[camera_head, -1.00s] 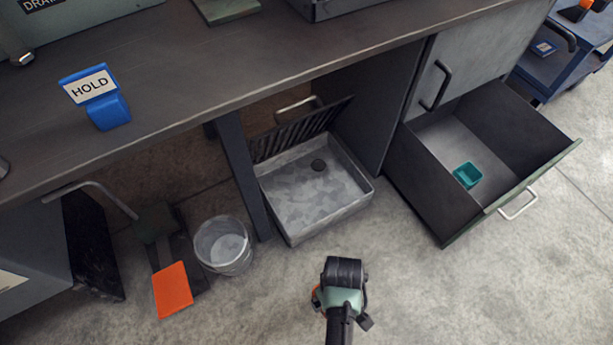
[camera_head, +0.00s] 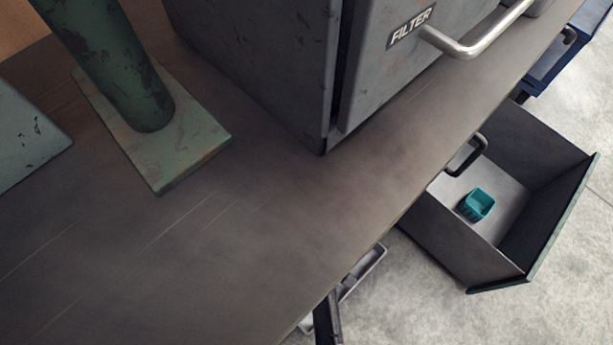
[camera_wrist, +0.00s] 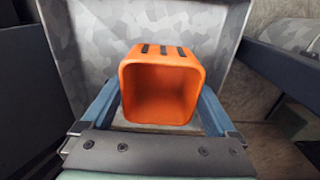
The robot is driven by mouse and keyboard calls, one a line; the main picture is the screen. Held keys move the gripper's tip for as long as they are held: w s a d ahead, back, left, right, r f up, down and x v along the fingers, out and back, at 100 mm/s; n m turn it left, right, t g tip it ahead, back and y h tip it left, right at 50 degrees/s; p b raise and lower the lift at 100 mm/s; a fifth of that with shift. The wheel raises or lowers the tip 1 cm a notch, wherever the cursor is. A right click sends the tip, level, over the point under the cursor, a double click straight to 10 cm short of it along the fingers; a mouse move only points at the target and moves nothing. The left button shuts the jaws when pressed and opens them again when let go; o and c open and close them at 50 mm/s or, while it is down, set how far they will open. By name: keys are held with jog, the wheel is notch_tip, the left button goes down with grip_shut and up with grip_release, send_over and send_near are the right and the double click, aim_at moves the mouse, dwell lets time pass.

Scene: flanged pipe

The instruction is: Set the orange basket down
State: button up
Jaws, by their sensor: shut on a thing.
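The orange basket (camera_wrist: 160,58) is in the middle of the wrist view, its open side facing the camera and three dark slots along its top face. My gripper (camera_wrist: 160,105) has its two blue fingers on either side of the basket and is shut on it. Behind the basket is a grey tray with a patchy patterned floor (camera_wrist: 90,30). I cannot tell whether the basket touches it.
In the head view, the dark bench top (camera_head: 230,240) fills the middle. A green pipe on a base plate (camera_head: 150,155) and a grey FILTER cabinet (camera_head: 270,70) stand on it. An open drawer (camera_head: 520,215) at right holds a teal basket (camera_head: 477,204).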

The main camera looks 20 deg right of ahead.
notch_tip(320, 180, down, 10)
jog(key=b, duration=0.8)
jog(key=shift+r, duration=0.1)
jog(key=o, duration=1)
notch_tip(320, 180, up, 12)
jog(key=p, duration=0.9)
